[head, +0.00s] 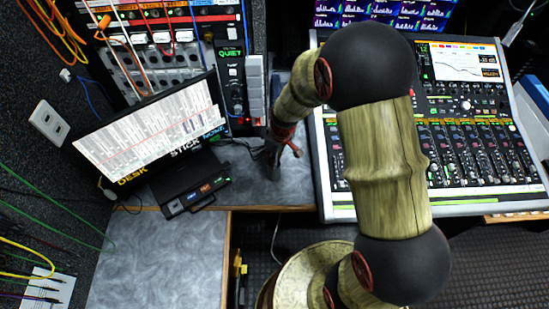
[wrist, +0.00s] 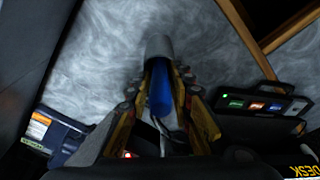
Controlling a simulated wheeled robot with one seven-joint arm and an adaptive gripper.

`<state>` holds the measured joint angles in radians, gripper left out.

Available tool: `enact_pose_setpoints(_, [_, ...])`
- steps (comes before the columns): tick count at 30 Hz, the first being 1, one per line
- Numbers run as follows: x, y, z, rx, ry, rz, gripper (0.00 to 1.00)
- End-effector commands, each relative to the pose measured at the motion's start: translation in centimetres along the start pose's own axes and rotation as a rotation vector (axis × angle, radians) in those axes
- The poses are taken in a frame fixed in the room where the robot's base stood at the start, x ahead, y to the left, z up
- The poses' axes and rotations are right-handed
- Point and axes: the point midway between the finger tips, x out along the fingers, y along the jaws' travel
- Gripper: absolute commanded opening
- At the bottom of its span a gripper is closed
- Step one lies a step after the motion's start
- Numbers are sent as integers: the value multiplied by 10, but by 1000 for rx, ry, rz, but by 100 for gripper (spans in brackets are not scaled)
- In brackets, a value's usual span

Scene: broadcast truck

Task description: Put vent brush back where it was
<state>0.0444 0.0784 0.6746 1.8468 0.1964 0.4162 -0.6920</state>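My gripper (wrist: 163,85) points down over the grey desk, its fingers drawn in on both sides of a blue rod-like piece. The blue piece (wrist: 160,92) looks like the handle of the vent brush, and the fingers appear shut on it. A grey cylinder (wrist: 158,48) shows just beyond the blue piece; I cannot tell whether it is part of the brush or a holder around it. In the head view my gripper (head: 275,155) is small and dark over the desk right of the monitor, and the brush is not clear there.
A monitor (head: 155,130) and a small black box with lit buttons (head: 197,195) stand left of my gripper. The mixing console (head: 480,150) is to the right. A rack (head: 165,55) stands behind. The front-left desk surface (head: 160,260) is clear. A blue-and-white item (wrist: 50,137) lies near the gripper.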

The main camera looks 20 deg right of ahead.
Motion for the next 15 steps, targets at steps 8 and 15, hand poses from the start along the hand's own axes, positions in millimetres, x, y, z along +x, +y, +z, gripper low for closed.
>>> enact_pose_setpoints(8, [0,0,0,0,0,0,34])
enact_pose_setpoints(15, [-3,0,0,0,1,0,34])
